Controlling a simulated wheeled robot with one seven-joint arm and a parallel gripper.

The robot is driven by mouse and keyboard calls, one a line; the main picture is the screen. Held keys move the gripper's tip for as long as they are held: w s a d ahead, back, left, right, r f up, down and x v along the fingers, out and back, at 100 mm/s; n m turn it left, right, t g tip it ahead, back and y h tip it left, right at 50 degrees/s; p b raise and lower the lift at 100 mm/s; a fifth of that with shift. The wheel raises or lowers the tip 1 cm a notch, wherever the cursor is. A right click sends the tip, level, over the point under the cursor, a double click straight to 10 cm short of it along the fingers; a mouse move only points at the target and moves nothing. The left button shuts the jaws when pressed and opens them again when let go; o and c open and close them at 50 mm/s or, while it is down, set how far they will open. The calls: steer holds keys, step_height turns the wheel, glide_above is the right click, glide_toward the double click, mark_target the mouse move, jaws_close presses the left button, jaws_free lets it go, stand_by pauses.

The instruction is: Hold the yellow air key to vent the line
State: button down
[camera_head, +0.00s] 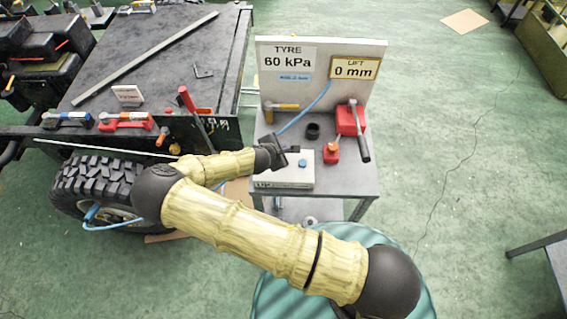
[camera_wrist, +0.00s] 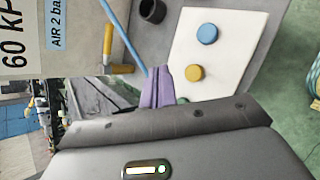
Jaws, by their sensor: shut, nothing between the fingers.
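The yellow air key (camera_wrist: 195,73) is a round button on a pale key box (camera_wrist: 187,50), beside a blue key (camera_wrist: 207,33). In the head view the blue key (camera_head: 302,163) shows on the box (camera_head: 308,180), while my gripper seems to hide the yellow one. My gripper (camera_head: 290,157) is over the left part of the box. In the wrist view its fingertips (camera_wrist: 164,72) are shut and empty, just left of the yellow key. I cannot tell their height above the box or whether they touch it.
A panel (camera_head: 350,90) behind reads TYRE 60 kPa and LIFT 0 mm. A black cup (camera_head: 313,131), a yellow-handled tool (camera_head: 283,107), a red jack (camera_head: 349,122) and a blue hose (camera_head: 306,110) are near. A vehicle wheel (camera_head: 82,185) is left.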

steer(key=shift+f+b, duration=2)
steer(key=shift+f, duration=1.25)
steer(key=shift+f+b, duration=0.4)
steer(key=shift+f+b, duration=0.4)
steer(key=shift+f, duration=0.15)
steer(key=shift+r, duration=0.1)
stand_by(1.4)
steer(key=shift+r+p, duration=0.7)
steer(key=shift+r, duration=0.2)
steer(key=shift+r+p, duration=1.75)
steer(key=shift+r, duration=0.75)
